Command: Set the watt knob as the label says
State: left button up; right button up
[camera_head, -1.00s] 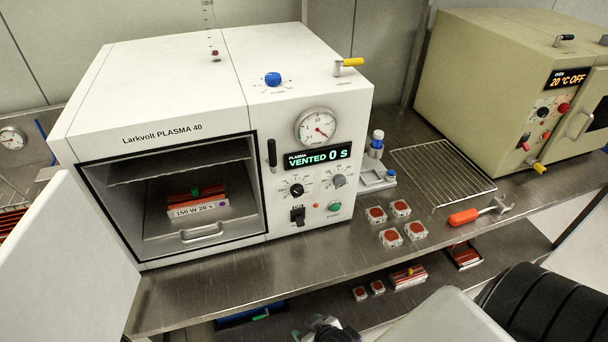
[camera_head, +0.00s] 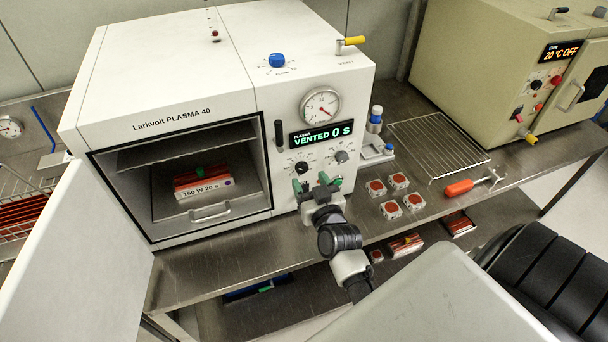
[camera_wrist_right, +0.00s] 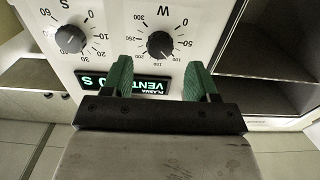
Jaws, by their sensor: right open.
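The white plasma machine (camera_head: 165,85) has its door open to the left and its display (camera_head: 321,134) reads VENTED 0 S. The black watt knob (camera_head: 301,167) is on its front, and in the right wrist view the knob (camera_wrist_right: 160,44) has a W scale around it; its exact setting is too small to read surely. The label (camera_head: 207,190) in the chamber reads 150 W 20 s. My right gripper (camera_head: 314,185) is open in front of the panel, just below the watt knob. My left gripper is out of view.
The seconds knob (camera_head: 341,156) is right beside the watt knob; it also shows in the right wrist view (camera_wrist_right: 70,38). Several small red-topped blocks (camera_head: 390,210), an orange-handled tool (camera_head: 459,188) and a wire rack (camera_head: 435,145) lie right. A beige oven (camera_head: 470,70) stands farther right.

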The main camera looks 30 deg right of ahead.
aim_at(304, 169)
jog(key=x, duration=0.2)
jog(key=shift+w+d+f+b, duration=0.1)
jog(key=shift+w+d+b, duration=0.05)
jog(key=shift+w+b, duration=0.25)
jog(key=shift+w+d, duration=0.1)
jog(key=shift+w, duration=0.6)
jog(key=shift+c, duration=0.4)
jog(key=c, duration=0.9)
jog(key=shift+o, duration=0.2)
jog(key=shift+m, duration=0.4)
jog(key=m+p, duration=0.1)
jog(key=m, duration=0.1)
jog(key=shift+m, duration=0.4)
jog(key=shift+d+m+p, duration=0.1)
jog(key=shift+m+p, duration=0.45)
jog(key=shift+m, duration=1.95)
